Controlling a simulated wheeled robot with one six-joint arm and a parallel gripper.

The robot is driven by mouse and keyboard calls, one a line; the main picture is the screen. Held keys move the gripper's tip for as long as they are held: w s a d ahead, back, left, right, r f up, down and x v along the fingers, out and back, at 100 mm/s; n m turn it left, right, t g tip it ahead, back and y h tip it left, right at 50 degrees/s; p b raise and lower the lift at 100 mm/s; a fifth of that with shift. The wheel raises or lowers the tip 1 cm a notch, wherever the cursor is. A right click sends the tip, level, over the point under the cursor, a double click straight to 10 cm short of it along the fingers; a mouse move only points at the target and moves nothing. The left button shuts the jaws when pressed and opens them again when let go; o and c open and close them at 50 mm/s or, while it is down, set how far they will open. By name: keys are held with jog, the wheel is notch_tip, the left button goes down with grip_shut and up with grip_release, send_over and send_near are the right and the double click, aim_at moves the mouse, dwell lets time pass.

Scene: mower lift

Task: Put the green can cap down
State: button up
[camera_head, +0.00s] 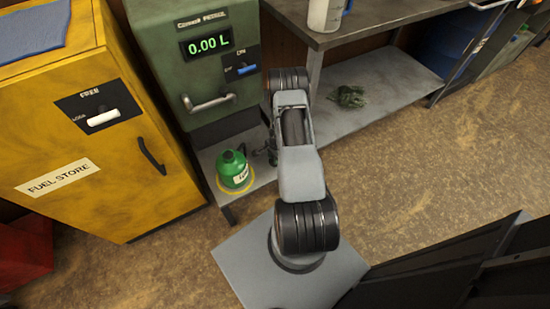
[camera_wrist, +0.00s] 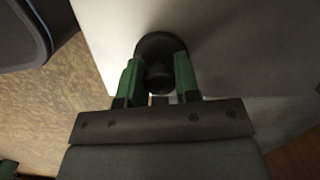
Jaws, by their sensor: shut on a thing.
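The green can (camera_head: 233,172) stands upright on a low grey shelf (camera_head: 210,160) under the green pump cabinet, inside a yellow ring. My gripper (camera_wrist: 157,78) has green fingers, shut on a dark round cap (camera_wrist: 155,45) in the wrist view. The cap is close over a pale grey surface (camera_wrist: 225,45); I cannot tell whether it touches. In the head view my gripper (camera_head: 268,152) is just right of the can and partly hidden by my arm. The cap cannot be made out there.
The yellow fuel store (camera_head: 90,190) stands left of the shelf. The green pump cabinet (camera_head: 205,90) rises behind the can and reads 0.00 L. A workbench (camera_head: 370,20) with a lower shelf (camera_head: 385,95) is at the right, holding a dark green bundle (camera_head: 347,96). Open floor lies right.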

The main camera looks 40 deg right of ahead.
jog(key=shift+f, duration=0.15)
jog(key=o, duration=0.9)
